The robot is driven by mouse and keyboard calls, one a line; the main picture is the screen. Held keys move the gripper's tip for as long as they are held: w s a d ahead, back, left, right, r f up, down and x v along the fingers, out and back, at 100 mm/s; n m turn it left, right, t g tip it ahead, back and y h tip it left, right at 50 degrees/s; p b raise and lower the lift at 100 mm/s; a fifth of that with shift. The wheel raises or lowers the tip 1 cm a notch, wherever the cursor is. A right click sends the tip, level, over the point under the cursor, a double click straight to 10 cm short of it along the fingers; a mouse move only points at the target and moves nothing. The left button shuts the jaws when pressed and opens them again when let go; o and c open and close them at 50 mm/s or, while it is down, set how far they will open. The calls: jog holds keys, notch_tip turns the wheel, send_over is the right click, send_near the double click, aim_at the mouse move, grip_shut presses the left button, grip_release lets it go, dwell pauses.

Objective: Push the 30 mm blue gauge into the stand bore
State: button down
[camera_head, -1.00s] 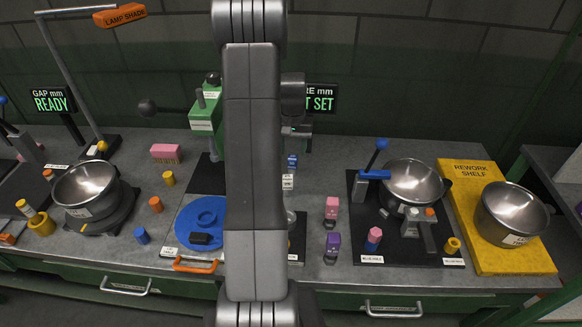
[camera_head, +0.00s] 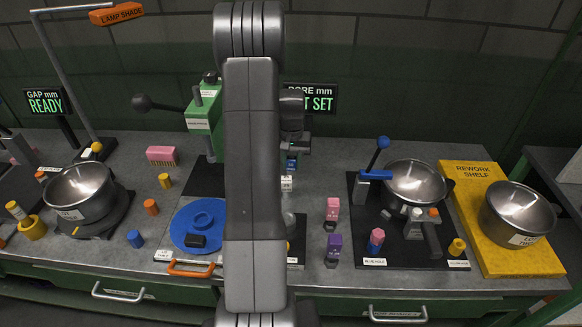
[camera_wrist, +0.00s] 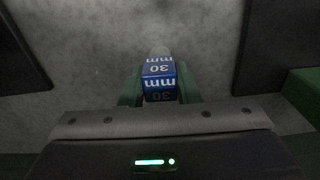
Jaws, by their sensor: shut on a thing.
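The blue gauge (camera_wrist: 159,72), marked "30 mm", sits between the green fingers of my gripper (camera_wrist: 160,88) in the wrist view. My gripper is shut on it. In the head view the blue gauge (camera_head: 291,165) shows as a small patch just right of my arm, with my gripper over it and mostly hidden. A small white block (camera_head: 287,183) stands just in front of it. The stand bore cannot be made out; my arm covers the middle of the bench.
Pink (camera_head: 332,208) and purple (camera_head: 334,244) blocks stand right of my arm. A black mat with a blue-handled fixture (camera_head: 375,174) and a bowl (camera_head: 413,185) lies farther right. A green machine (camera_head: 203,115) and a blue disc (camera_head: 182,218) are on the left.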

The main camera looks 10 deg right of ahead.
jog(key=shift+r+p, duration=0.55)
jog(key=shift+r, duration=0.35)
dwell(0.7)
jog(key=shift+r+p, duration=1.6)
jog(key=shift+r, duration=1.05)
